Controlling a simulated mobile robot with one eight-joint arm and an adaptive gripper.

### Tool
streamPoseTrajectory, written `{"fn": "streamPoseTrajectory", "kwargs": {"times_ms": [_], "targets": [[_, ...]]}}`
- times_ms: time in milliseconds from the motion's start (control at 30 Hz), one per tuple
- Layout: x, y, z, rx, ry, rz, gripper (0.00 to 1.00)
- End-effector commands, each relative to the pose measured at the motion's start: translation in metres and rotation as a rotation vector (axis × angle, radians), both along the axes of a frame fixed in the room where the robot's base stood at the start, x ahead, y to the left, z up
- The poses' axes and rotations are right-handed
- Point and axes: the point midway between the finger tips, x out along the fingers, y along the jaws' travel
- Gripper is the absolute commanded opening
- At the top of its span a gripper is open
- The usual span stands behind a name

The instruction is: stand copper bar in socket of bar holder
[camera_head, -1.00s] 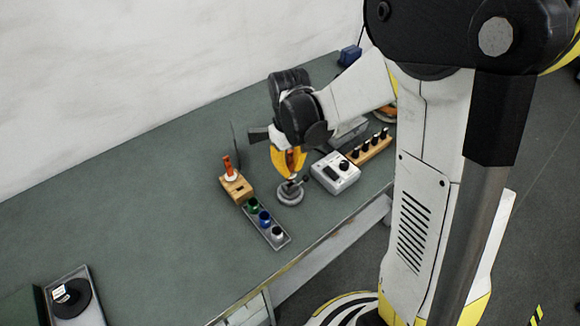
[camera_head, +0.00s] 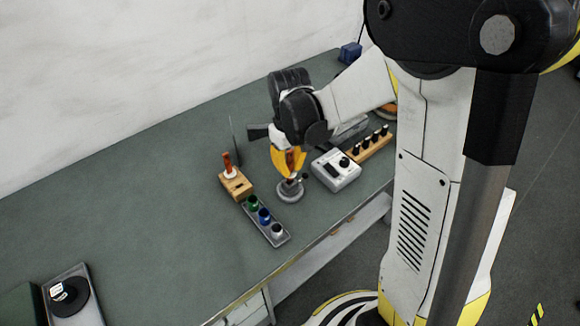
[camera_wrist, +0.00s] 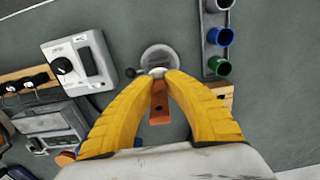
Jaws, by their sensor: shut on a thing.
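My gripper (camera_wrist: 159,76) has yellow fingers and is shut on the copper bar (camera_wrist: 159,105), a flat reddish bar with a small hole. In the head view my gripper (camera_head: 290,172) points down and the bar (camera_head: 291,160) shows between its fingers, roughly upright. The bar holder (camera_head: 290,194) is a round grey base with a small side knob, standing on the bench directly under my fingertips. It also shows in the wrist view (camera_wrist: 160,54), just beyond the fingertips. The fingertips hide the socket and the bar's lower end, so I cannot tell whether the bar is in it.
A grey tray with green, blue and white cups (camera_head: 265,217) and a wooden block (camera_head: 237,184) with an orange-handled tool stand left of the holder. A white box with a knob (camera_head: 336,171) and a wooden rack (camera_head: 370,148) stand right.

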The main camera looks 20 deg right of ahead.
Motion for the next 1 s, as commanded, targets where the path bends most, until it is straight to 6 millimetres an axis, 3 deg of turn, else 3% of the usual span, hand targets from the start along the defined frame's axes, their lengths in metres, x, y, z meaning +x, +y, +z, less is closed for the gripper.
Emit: {"fn": "streamPoseTrajectory", "kwargs": {"times_ms": [1000], "targets": [[0.001, 0.000, -0.014, 0.000, 0.000, 0.000, 0.00]]}}
